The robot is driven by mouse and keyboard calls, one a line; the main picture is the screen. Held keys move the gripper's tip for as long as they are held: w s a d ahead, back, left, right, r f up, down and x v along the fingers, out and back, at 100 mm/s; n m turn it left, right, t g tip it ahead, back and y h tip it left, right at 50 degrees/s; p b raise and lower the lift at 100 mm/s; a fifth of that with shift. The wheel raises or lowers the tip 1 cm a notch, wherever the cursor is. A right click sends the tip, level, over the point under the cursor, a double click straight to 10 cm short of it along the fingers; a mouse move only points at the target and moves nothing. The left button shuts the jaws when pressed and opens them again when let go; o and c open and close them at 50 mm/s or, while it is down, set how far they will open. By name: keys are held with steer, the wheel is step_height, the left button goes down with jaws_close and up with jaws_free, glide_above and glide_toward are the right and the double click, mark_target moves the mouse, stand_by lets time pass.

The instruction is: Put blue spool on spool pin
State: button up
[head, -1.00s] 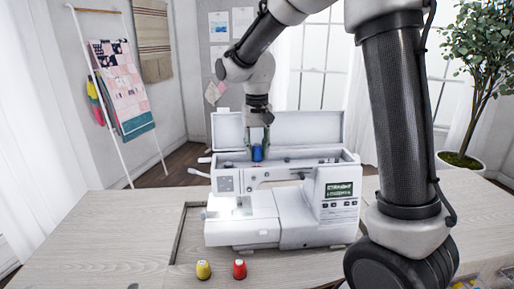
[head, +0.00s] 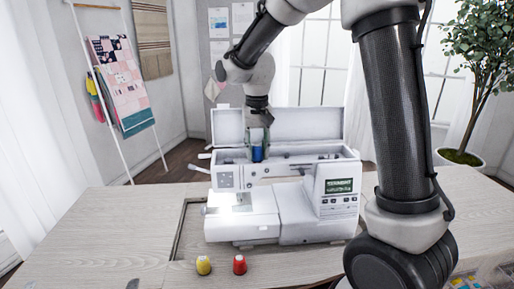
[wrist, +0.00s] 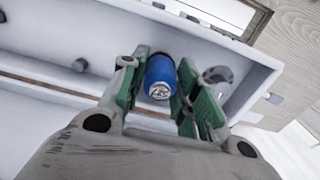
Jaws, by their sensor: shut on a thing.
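The blue spool (head: 257,154) is between my gripper's green fingers (head: 258,142), over the open top of the white sewing machine (head: 285,215). In the wrist view the spool (wrist: 160,77) shows its pale labelled end, and the fingers of my gripper (wrist: 158,95) close on its sides. The spool is over the machine's top recess (wrist: 55,42). I cannot make out the spool pin for certain. A small grey knob (wrist: 80,64) and a grey round part (wrist: 218,75) show in the recess. Whether the spool touches anything below is unclear.
The machine's raised lid (head: 310,128) stands behind my gripper. The table's left part is clear.

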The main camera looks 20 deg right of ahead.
steer(key=o, duration=0.9)
steer(key=shift+c, duration=0.2)
step_height(320, 180, up, 12)
